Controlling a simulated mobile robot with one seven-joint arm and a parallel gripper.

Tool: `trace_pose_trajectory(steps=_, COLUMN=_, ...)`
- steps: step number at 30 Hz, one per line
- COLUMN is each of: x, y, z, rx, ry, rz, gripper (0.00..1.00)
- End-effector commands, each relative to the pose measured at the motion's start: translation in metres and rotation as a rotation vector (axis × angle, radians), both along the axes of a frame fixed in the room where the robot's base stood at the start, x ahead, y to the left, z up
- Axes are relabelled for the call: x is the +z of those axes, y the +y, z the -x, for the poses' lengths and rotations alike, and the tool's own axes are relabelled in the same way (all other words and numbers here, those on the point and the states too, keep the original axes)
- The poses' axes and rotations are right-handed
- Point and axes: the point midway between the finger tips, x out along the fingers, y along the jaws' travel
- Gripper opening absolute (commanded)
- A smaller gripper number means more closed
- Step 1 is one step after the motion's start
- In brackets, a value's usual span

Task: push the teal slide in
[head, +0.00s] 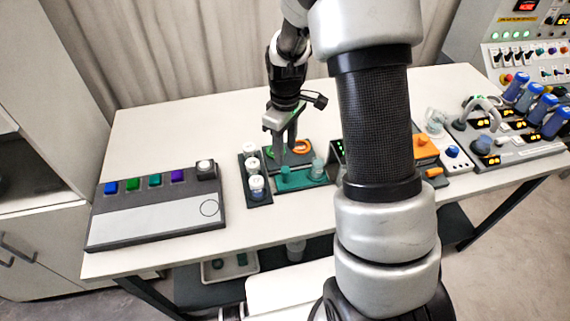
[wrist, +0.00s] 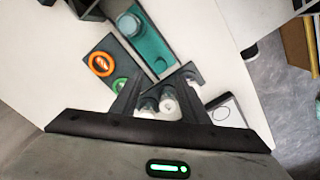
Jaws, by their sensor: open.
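The teal slide (head: 298,182) lies on the table in front of a dark block. A clear cup or bottle (head: 317,168) stands at its right end, and a small raised teal part shows near its left end. In the wrist view the teal slide (wrist: 154,50) runs out beyond my fingertips, with the bluish round top of the cup (wrist: 128,24) on it. My gripper (head: 284,144) points down just behind the slide's left part. In the wrist view my gripper (wrist: 158,92) has its fingers apart with nothing clearly held. Whether a finger touches the slide I cannot tell.
A dark plate holds an orange ring (head: 302,146) and a green ring (head: 270,153) close to my fingers. A rack of white-capped bottles (head: 256,184) stands just left. A grey panel with coloured squares (head: 150,211) lies farther left. Orange-topped equipment (head: 425,147) stands right, beyond my arm.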

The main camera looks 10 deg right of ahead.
Motion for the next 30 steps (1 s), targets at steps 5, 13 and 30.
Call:
trace_pose_trajectory(steps=5, x=-0.039, y=0.000, z=0.001, rx=0.000, ry=0.005, rz=-0.001, gripper=0.41)
trace_pose_trajectory(steps=13, x=-0.072, y=0.000, z=0.000, rx=0.000, ry=0.001, rz=0.001, gripper=0.41)
trace_pose_trajectory(steps=30, x=-0.077, y=0.000, z=0.000, rx=0.000, ry=0.000, rz=0.000, gripper=0.08)
